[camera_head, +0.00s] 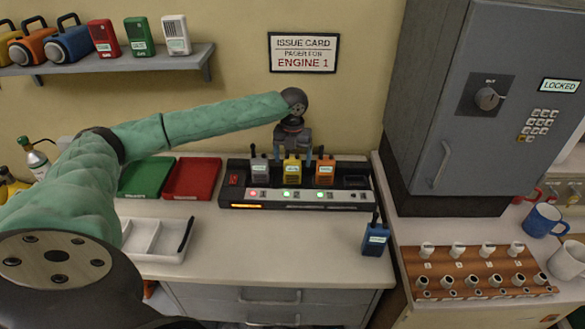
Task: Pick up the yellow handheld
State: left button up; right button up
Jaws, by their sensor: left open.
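The yellow handheld (292,170) stands upright in the middle of the black charging rack (230,196), between a grey handheld (259,170) and an orange handheld (325,171). My left gripper (293,156) points down over the yellow handheld. Its two bluish fingers are open, one to each side of the handheld's top. I cannot tell whether they touch it. The gripper body hides the handheld's upper end. My right gripper is not in view.
A blue handheld (375,239) stands on the counter at the rack's right front. Green (146,177) and red (193,178) trays and a white divided tray (157,240) lie left. A grey locked cabinet (475,110) stands right. The counter in front of the rack is clear.

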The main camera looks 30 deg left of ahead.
pick_arm(q)
jog(key=shift+f, duration=0.25)
jog(key=shift+c, duration=0.4)
jog(key=c, duration=1.5)
